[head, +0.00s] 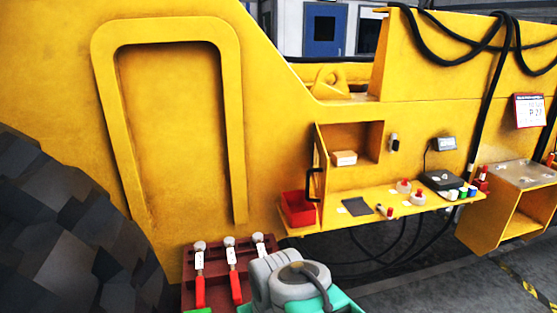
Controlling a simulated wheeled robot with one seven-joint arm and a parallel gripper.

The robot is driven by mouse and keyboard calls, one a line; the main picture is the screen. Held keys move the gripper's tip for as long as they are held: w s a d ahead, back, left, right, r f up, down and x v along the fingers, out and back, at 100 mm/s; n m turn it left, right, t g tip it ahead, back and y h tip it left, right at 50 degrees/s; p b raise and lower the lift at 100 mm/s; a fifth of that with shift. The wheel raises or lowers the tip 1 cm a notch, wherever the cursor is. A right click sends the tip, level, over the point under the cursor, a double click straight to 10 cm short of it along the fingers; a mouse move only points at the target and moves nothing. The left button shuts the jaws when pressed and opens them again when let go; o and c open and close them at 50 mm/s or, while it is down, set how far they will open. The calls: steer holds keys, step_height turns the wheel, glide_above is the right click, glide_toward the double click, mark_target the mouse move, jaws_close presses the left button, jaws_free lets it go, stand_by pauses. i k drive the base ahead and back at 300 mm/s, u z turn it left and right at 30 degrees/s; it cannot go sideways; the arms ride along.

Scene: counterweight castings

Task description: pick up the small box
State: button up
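A small box (344,158) with a pale top and tan sides sits inside an open yellow compartment (366,132), on its floor towards the left. The compartment stands at the back left of a yellow shelf (340,223) on the side of a large yellow machine. The box's top and front show, and nothing covers it. My gripper is not in view.
A red bin (298,208) and a dark flat plate (357,206) lie on the shelf, with red-and-white knobs (403,186) and a black device (442,181) to the right. Red-handled tools (233,272) and a grey rounded object (290,281) are lower front. Black cables hang at right.

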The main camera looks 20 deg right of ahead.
mark_target(342, 159)
steer(key=u, duration=3.55)
steer(key=k, duration=2.9)
steer(key=z, duration=1.15)
steer(key=i, duration=0.5)
steer(key=z, duration=0.05)
